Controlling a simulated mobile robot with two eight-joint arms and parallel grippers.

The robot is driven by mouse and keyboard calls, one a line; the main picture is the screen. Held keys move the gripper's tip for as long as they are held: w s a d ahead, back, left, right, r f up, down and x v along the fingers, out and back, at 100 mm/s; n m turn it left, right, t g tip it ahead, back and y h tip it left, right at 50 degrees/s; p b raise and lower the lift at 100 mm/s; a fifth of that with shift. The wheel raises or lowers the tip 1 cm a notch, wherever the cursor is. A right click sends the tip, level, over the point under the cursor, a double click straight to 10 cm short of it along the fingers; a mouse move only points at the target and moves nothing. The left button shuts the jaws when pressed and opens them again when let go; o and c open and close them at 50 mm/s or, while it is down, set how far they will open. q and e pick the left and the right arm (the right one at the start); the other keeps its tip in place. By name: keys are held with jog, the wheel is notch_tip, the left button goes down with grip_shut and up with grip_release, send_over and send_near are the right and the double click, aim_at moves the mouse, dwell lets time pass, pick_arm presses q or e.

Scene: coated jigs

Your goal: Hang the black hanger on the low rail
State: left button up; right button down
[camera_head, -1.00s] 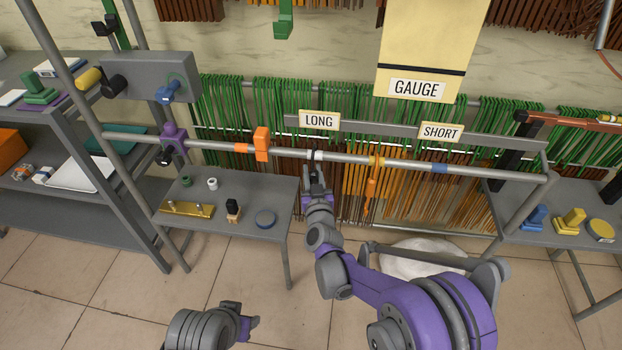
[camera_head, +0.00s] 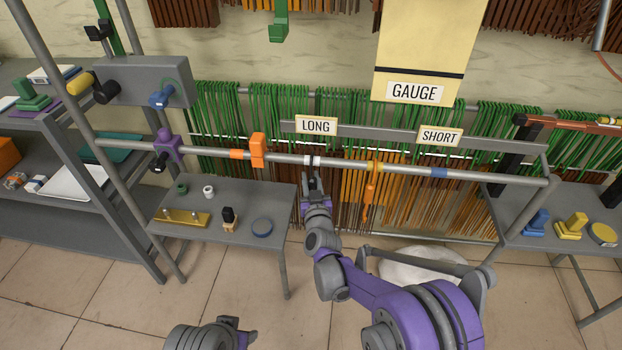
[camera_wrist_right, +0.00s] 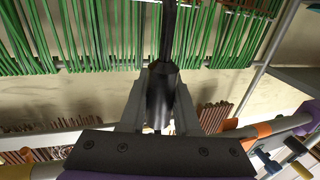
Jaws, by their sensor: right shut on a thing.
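My right gripper (camera_head: 312,184) is shut on the black hanger, just below the banded grey rail (camera_head: 400,170). In the right wrist view the hanger's thick black body (camera_wrist_right: 160,92) sits between the two grey fingers, and its thin stem rises out of the top of the picture. In the head view the hanger is small and dark in front of the rail near a white band; I cannot tell whether it touches the rail. My left gripper (camera_head: 238,328) is low in the picture, its jaws too unclear to read.
An orange hanger (camera_head: 369,197) hangs from the rail at a yellow band. An orange clamp (camera_head: 258,150) and a purple clamp (camera_head: 166,146) sit on it further left. A small grey table (camera_head: 190,190) stands below left. LONG (camera_head: 316,126) and SHORT (camera_head: 440,136) signs are behind.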

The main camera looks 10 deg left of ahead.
jog(key=c, duration=0.6)
grip_release()
jog(key=shift+o, duration=0.2)
